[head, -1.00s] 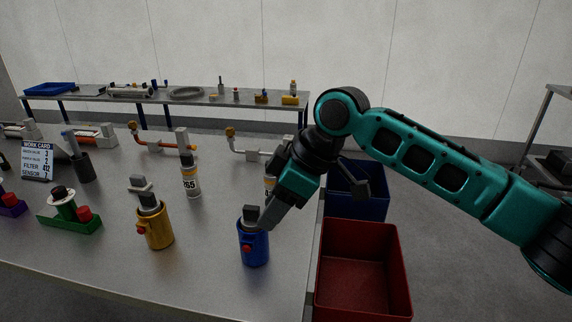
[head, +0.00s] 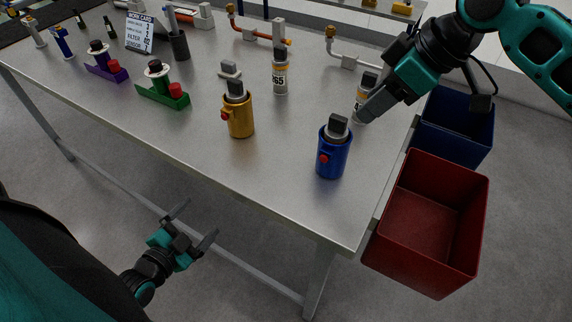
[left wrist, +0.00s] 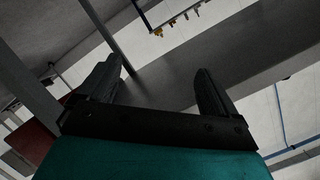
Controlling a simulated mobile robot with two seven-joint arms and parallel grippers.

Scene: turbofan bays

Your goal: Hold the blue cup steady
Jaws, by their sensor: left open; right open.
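The blue cup (head: 333,158) stands upright near the right front corner of the grey table, with a red knob on its side and a dark grey block (head: 337,125) sticking out of its top. My right gripper (head: 368,110) is open, above the table behind and to the right of the cup, apart from it in the picture. One of its fingers is hard to make out. My left gripper (head: 195,225) is open and empty, low in front of the table's front edge, far from the cup. Its two spread fingers also show in the left wrist view (left wrist: 157,80), with nothing between them.
A yellow cup (head: 240,120) stands left of the blue cup. Labelled canisters (head: 280,75) stand behind. A green base (head: 160,97) with a red knob lies further left. A red bin (head: 465,215) and a blue bin (head: 465,115) are beyond the table's right edge.

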